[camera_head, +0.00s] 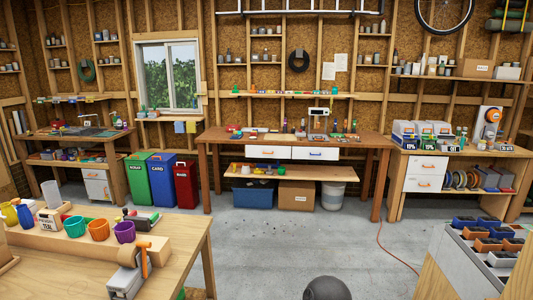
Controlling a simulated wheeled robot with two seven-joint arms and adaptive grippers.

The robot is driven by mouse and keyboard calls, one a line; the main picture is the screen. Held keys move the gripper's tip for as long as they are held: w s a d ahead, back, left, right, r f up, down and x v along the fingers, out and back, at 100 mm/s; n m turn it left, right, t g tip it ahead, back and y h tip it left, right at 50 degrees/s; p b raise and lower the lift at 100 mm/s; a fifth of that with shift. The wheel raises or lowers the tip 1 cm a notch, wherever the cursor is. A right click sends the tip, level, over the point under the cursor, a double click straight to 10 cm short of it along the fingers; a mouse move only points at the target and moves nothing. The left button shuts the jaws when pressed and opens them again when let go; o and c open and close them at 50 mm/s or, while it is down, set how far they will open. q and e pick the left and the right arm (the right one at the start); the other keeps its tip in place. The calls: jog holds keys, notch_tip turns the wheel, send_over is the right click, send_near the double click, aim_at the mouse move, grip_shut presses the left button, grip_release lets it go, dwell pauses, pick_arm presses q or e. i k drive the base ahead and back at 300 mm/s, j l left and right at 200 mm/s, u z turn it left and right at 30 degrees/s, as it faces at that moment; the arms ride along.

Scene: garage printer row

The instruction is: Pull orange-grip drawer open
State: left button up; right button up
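Two white drawers sit side by side under the top of the middle workbench. Under the right bench are two stacked white drawers, an upper (428,164) and a lower (423,183), with small orange-looking grips. A white drawer unit (97,185) stands under the left bench; its grips are too small to tell. All these drawers look shut. Neither of my grippers is in view.
A wooden table (190,225) with cups is at the near left. A sloped rack (465,250) of small bins is at the near right. Green, blue and red bins (186,186) stand left of the middle workbench. A red cable (392,255) crosses the floor. The middle floor is mostly clear.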

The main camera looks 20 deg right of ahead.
aim_at(252, 150)
jog(key=i+l+z, duration=0.5)
jog(key=i+l, duration=0.15)
jog(key=l, duration=0.15)
jog(key=i+l+z, duration=0.15)
jog(key=i, duration=0.5)
jog(key=i+l+z, duration=0.15)
jog(key=i+l, duration=0.15)
jog(key=i, duration=0.35)
jog(key=i+l+z, duration=0.2)
jog(key=i, duration=0.45)
jog(key=i+u, duration=0.2)
jog(key=i, duration=0.45)
jog(key=i+u, duration=0.2)
jog(key=i, duration=0.45)
jog(key=i+l+u, duration=0.15)
jog(key=i, duration=0.45)
jog(key=l, duration=0.1)
